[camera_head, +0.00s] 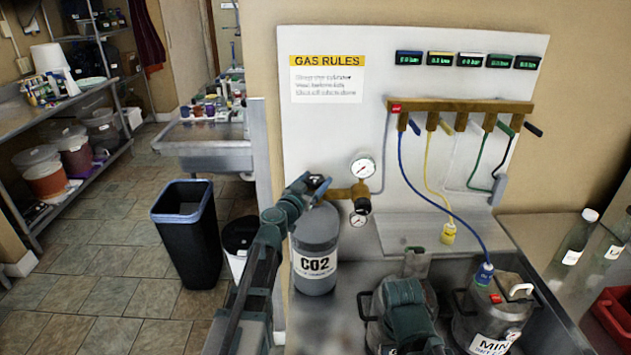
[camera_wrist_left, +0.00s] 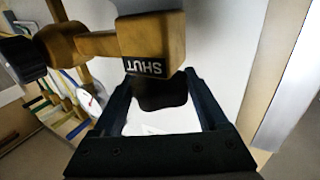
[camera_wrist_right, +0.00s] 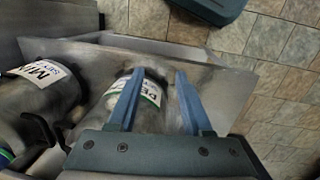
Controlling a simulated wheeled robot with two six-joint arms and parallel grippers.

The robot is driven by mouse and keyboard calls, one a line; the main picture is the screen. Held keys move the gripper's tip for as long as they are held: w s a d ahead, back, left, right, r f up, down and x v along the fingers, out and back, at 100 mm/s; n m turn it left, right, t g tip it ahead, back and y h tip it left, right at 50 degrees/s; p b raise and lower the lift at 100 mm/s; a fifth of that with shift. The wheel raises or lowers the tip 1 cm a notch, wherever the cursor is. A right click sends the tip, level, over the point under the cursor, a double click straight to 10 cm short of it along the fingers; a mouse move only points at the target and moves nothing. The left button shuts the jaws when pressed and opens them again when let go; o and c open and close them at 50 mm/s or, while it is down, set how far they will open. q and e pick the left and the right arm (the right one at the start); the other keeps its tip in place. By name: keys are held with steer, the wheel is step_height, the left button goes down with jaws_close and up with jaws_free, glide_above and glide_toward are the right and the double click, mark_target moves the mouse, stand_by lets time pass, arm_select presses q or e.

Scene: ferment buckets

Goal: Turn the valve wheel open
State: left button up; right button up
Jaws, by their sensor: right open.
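The CO2 cylinder (camera_head: 316,258) stands upright in the steel sink area, with a brass valve body (camera_head: 345,193) on top. In the left wrist view the brass valve (camera_wrist_left: 150,45) carries a label reading SHUT, and the dark valve wheel (camera_wrist_left: 160,92) shows below it. My left gripper (camera_head: 318,183) is at the valve; its fingers (camera_wrist_left: 161,82) are open, one on each side of the wheel. I cannot tell whether they touch it. My right gripper (camera_wrist_right: 160,72) is open and empty above a metal bucket with a partly hidden label (camera_wrist_right: 150,92).
Two gauges, upper (camera_head: 362,168) and lower (camera_head: 360,212), sit beside the valve. A brass manifold (camera_head: 460,106) with coloured hoses is on the wall panel. A second labelled bucket (camera_head: 490,322) stands at right. A black bin (camera_head: 188,235) is on the floor.

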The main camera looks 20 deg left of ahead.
arm_select(q)
steer(key=c, duration=0.5)
steer(key=shift+n+y, duration=1.25)
steer(key=shift+y, duration=0.6)
steer(key=shift+n+y, duration=0.85)
steer(key=shift+y, duration=0.6)
steer(key=n+g+y, duration=0.1)
steer(key=n+y, duration=0.1)
steer(key=y, duration=0.1)
steer(key=n+g+y, duration=0.1)
steer(key=n+y, duration=0.1)
steer(key=y, duration=0.1)
steer(key=shift+w+n+g+y, duration=0.15)
steer(key=shift+n+g+y, duration=0.15)
steer(key=shift+n+y, duration=0.1)
steer(key=n+g+y, duration=0.4)
steer(key=shift+a, duration=0.1)
steer(key=shift+s+n+g+y, duration=0.2)
steer(key=shift+n+g+y, duration=0.8)
steer(key=shift+g, duration=0.4)
steer(key=shift+a+g, duration=0.1)
steer(key=shift+g, duration=0.2)
